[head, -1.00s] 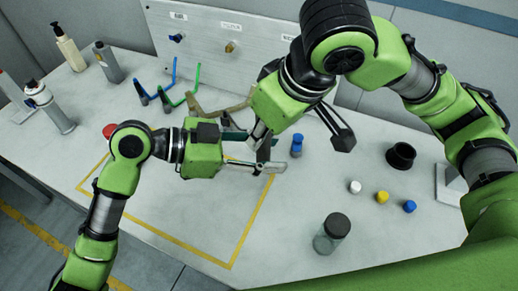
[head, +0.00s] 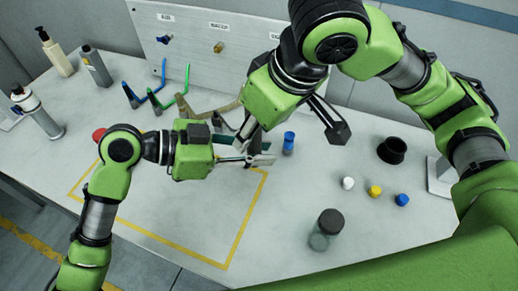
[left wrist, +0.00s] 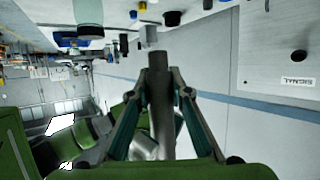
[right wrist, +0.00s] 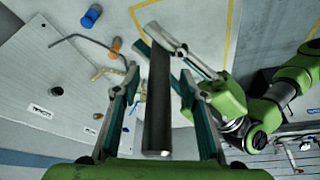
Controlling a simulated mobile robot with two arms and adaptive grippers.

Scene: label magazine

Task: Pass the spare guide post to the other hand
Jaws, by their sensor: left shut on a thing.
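The spare guide post is a dark grey rod that shows best in the right wrist view (right wrist: 158,95). My left gripper (head: 266,153) is shut on it, and its fingers cross the post's far part in the right wrist view. In the left wrist view the post (left wrist: 161,115) runs between my left fingers. My right gripper (right wrist: 160,82) is open, with one finger on each side of the post and gaps to both. In the head view my right gripper's green body hides much of the post.
A blue bottle-like piece (head: 289,143) stands just right of the grippers. White (head: 348,183), yellow (head: 375,190) and blue (head: 402,199) caps, a black ring (head: 393,150) and a dark-lidded jar (head: 325,228) are further right. The yellow-taped area (head: 217,262) looks largely clear.

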